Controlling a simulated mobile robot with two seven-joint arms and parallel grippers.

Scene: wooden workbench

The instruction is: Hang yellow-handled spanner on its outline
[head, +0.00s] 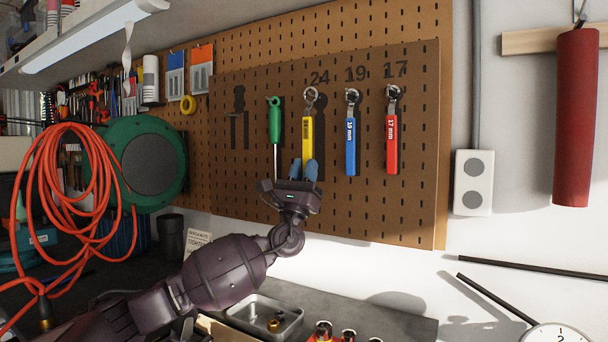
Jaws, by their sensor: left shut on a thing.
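The yellow-handled spanner (308,128) is upright in front of the pegboard (265,205), head up, under the number 24. My left gripper (303,170) is shut on the lower end of its yellow handle. A dark outline shows just to the right of the spanner, partly covered by it. I cannot tell whether the spanner touches the board or its hook. My right gripper is not in view.
A green screwdriver (275,122) hangs close on the left. The blue spanner (351,140) and red spanner (392,140) hang to the right under 19 and 17. A metal tray (262,318) sits on the bench below.

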